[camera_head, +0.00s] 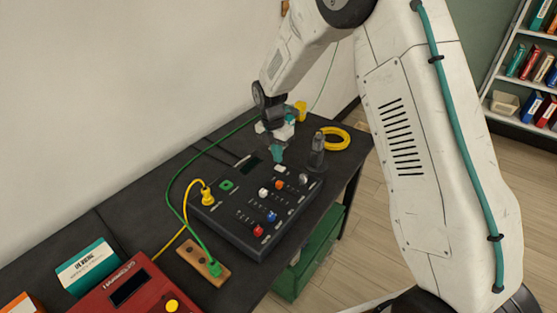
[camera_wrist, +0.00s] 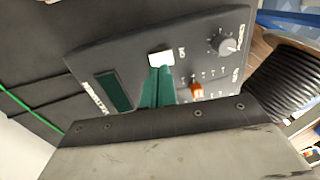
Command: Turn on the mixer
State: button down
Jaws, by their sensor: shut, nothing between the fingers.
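The mixer (camera_head: 262,237) is a dark grey box with coloured knobs and a small dark display, lying on the black bench; its panel also shows in the wrist view (camera_wrist: 125,62). A white switch (camera_head: 280,169) sits near its far edge, and in the wrist view the switch (camera_wrist: 161,58) is beside printed lettering. My gripper (camera_head: 277,158) has teal fingers, shut and empty, pointing down just over the switch. In the wrist view the fingertips (camera_wrist: 161,70) meet the switch's near edge; I cannot tell whether they touch it.
A yellow plug (camera_head: 208,196) sits at the mixer's left side. A wooden socket strip (camera_head: 198,258) holds a green plug. A red device (camera_head: 140,290) is nearer, a dark upright object (camera_head: 317,152) stands behind the mixer's right corner, and a yellow coil (camera_head: 335,138) lies beyond.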

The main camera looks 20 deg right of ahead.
aim_at(278, 167)
notch_tip(278, 167, up, 11)
jog(key=w, duration=0.1)
jog(key=shift+a+r, duration=0.15)
jog(key=shift+a, duration=0.25)
jog(key=shift+s+d+r, duration=0.15)
jog(key=shift+s+d, duration=0.35)
jog(key=f, duration=0.4)
jog(key=s+f, duration=0.1)
jog(key=f, duration=0.4)
jog(key=d+f, duration=0.1)
jog(key=f, duration=0.4)
jog(key=shift+s, duration=0.2)
